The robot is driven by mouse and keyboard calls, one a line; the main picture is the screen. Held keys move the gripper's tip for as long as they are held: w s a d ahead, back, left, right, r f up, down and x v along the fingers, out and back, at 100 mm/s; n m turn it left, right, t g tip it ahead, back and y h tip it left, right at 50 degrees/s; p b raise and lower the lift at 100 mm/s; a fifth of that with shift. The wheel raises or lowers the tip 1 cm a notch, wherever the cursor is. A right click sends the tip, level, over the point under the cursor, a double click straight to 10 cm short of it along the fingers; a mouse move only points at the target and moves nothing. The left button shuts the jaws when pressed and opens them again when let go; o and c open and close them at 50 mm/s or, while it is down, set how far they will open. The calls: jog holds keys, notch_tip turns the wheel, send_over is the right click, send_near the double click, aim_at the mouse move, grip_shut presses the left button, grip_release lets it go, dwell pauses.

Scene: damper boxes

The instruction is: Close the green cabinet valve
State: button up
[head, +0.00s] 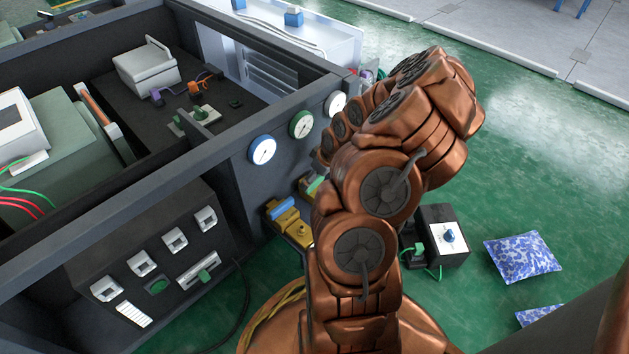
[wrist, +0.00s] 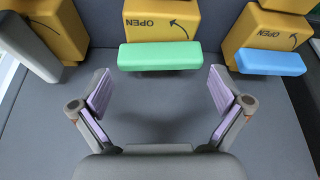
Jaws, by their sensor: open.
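The green valve handle (wrist: 160,56) is a flat bar lying crosswise in the wrist view. It sits below a yellow valve body (wrist: 158,14) marked OPEN with a curved arrow. In the head view, a small part of the green handle (head: 316,184) shows beside my arm, on the dark cabinet (head: 240,185). My gripper (wrist: 160,82) is open and empty. Its two purple-padded fingers are spread, one toward each end of the green handle, and the handle appears just beyond the tips. My arm hides the gripper in the head view.
A blue handle (wrist: 270,62) on another yellow valve is close on the right in the wrist view. A pale grey handle (wrist: 28,46) is close on the left. Gauges with blue (head: 262,150) and green (head: 302,124) rims are above the valves on the cabinet.

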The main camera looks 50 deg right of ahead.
jog(key=shift+w+f, duration=0.15)
jog(key=shift+f, duration=0.4)
jog(key=c, duration=0.8)
jog(key=shift+w+r+m+h+b, duration=0.15)
jog(key=shift+m+h+b, duration=0.25)
jog(key=shift+m, duration=0.3)
jog(key=o, duration=0.8)
